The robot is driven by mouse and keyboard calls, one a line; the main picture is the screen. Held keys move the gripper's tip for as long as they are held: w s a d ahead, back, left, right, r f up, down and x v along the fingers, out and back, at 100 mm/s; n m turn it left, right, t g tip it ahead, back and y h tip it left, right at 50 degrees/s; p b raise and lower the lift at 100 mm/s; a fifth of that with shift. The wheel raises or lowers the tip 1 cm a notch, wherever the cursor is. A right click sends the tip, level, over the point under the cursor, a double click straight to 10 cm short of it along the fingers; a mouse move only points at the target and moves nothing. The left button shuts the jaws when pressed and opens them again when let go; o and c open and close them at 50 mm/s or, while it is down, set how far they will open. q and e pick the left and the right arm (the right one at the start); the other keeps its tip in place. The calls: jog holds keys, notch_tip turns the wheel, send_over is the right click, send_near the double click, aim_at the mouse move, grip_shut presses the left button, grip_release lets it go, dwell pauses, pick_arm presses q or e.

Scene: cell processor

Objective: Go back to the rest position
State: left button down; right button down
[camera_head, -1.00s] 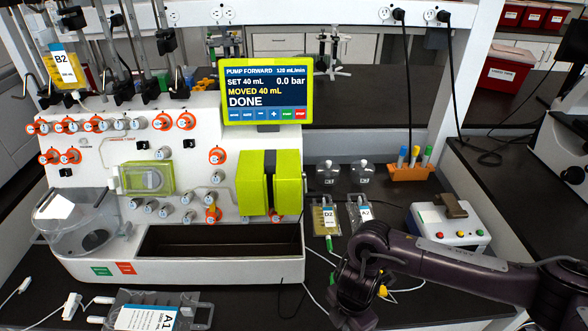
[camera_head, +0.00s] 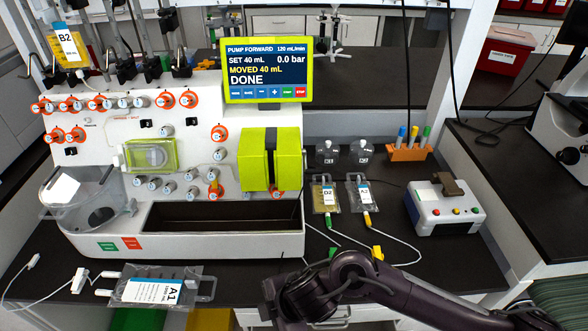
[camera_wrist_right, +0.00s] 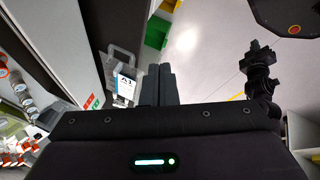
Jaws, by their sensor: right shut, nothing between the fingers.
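My right arm comes in from the lower right of the head view, with its wrist in front of the bench edge. My right gripper's fingers show in the right wrist view (camera_wrist_right: 160,85); they are shut with nothing between them, over the floor beside the bench. In that view a dark jointed part (camera_wrist_right: 258,70), likely my left arm, hangs over the floor; its jaws are too small to read. My left arm does not show in the head view.
The white cell processor (camera_head: 180,245) stands on the bench, its screen (camera_head: 267,70) reading DONE. Bag A1 (camera_head: 150,290) lies at the front edge. Bags D2 (camera_head: 325,198) and A2 (camera_head: 360,195) lie right of the processor, near a white button box (camera_head: 445,208). Green (camera_head: 135,320) and yellow bins stand below.

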jog(key=a+r+m+t+y, duration=0.2)
jog(key=a+r+m, duration=0.15)
jog(key=r, duration=0.25)
jog(key=w+d+r+m+t+h, duration=0.1)
jog(key=w+d+r+m+t, duration=0.15)
jog(key=d+m, duration=0.2)
jog(key=s+d+f+m+g+h, duration=0.2)
jog(key=s+d+m+h, duration=0.3)
jog(key=d, duration=0.7)
jog(key=s+d+f+m+g+h, duration=0.1)
jog(key=s+d+f+m, duration=0.15)
jog(key=d+m, duration=0.7)
jog(key=s+d+f+n+g, duration=0.1)
jog(key=s+f, duration=0.1)
jog(key=f, duration=1.4)
jog(key=s+d+f+n+g, duration=0.1)
jog(key=s+d+f, duration=0.1)
jog(key=f, duration=1.4)
jog(key=s+d+f+g, duration=0.1)
jog(key=s+d+f, duration=0.2)
jog(key=s+f, duration=1.3)
jog(key=shift+s, duration=1)
